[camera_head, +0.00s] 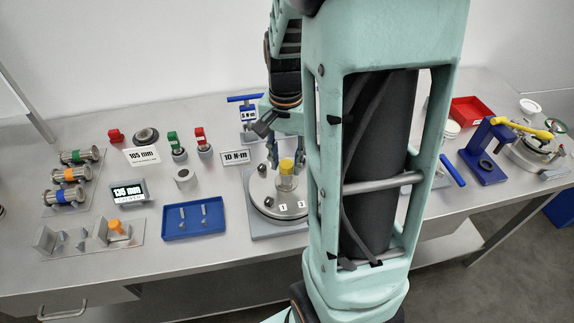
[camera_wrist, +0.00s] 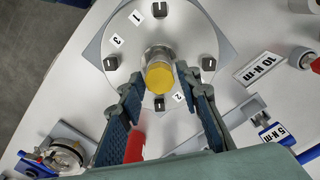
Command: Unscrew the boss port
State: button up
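The boss port (camera_head: 286,180) is a short metal cylinder with a yellow top, standing upright at the centre of a round metal flange plate (camera_head: 262,204). In the wrist view its yellow top (camera_wrist: 160,76) faces the camera, and the plate (camera_wrist: 190,35) carries numbered labels and dark slotted fittings around the rim. My gripper (camera_head: 287,162) points down over the port. In the wrist view my gripper (camera_wrist: 158,77) is open, with one blue-padded finger on each side of the yellow top. Narrow gaps seem to show, but contact lower down is hard to tell.
A blue tray (camera_head: 166,230) with small metal parts lies left of the plate. A 10 N·m sign (camera_head: 235,158) and a blue-handled tool (camera_head: 244,99) stand behind. A red bin (camera_head: 484,103) and blue stand (camera_head: 484,172) are at the right. My arm hides the bench's middle.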

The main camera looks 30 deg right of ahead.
jog(key=m+p, duration=0.1)
jog(key=m, duration=0.2)
jog(key=shift+r+m, duration=0.1)
jog(key=shift+m, duration=0.3)
jog(key=shift+m+p, duration=0.35)
jog(key=shift+m, duration=0.55)
jog(key=shift+m+p, duration=0.5)
jog(key=shift+m, duration=0.3)
jog(key=m+p, duration=0.1)
jog(key=m, duration=0.2)
jog(key=shift+m+p, duration=0.7)
jog(key=shift+m, duration=0.7)
jog(key=m, duration=0.2)
jog(key=shift+m, duration=0.4)
jog(key=m, duration=0.5)
